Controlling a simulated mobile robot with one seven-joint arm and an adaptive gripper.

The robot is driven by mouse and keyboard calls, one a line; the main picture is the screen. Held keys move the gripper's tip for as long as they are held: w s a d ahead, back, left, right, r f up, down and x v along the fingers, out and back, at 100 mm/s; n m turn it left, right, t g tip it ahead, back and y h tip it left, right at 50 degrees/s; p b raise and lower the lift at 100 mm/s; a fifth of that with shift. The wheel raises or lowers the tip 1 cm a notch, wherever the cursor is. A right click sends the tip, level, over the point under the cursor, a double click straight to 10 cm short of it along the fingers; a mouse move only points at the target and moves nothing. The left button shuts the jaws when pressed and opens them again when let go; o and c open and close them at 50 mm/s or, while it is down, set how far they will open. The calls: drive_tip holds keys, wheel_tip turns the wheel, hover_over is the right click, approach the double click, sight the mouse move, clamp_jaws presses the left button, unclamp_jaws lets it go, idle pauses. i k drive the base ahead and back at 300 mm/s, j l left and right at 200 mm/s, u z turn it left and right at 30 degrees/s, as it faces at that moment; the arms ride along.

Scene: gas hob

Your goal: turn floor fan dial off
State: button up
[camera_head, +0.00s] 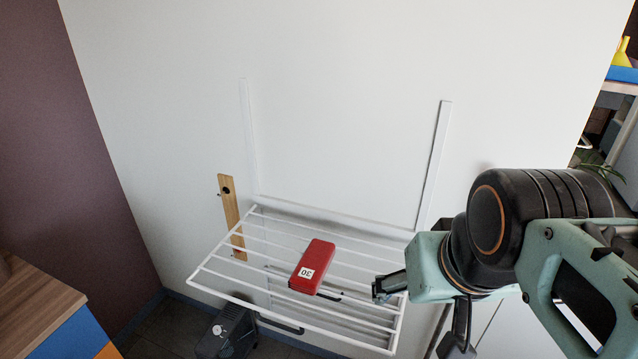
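A dark box-shaped unit, apparently the floor fan (232,324), stands on the floor at the bottom left, below the white rack. The rack's bars partly cover it. A small pale round mark, which looks like its dial (218,329), shows on it; its setting is too small to read. My gripper (418,318) is at the lower right, beside the rack's right end, well apart from the fan. Its two dark fingers are spread, one toward the left and one downward, with nothing seen between them.
A white wire rack (234,298) juts from the wall between my gripper and the fan. A red box (318,258) marked 30 lies on it. A wooden strip (229,208) is on the wall. A wood-topped cabinet (35,305) stands at the lower left.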

sight(217, 330)
drive_tip(key=u, duration=1.25)
drive_tip(key=z, duration=1.25)
drive_tip(key=l+u, duration=0.1)
drive_tip(key=u, duration=0.35)
drive_tip(key=l+u, duration=0.1)
drive_tip(key=u, duration=0.35)
drive_tip(key=k+u, duration=0.15)
drive_tip(key=u, duration=0.3)
drive_tip(key=z, duration=0.45)
drive_tip(key=i+j, duration=0.05)
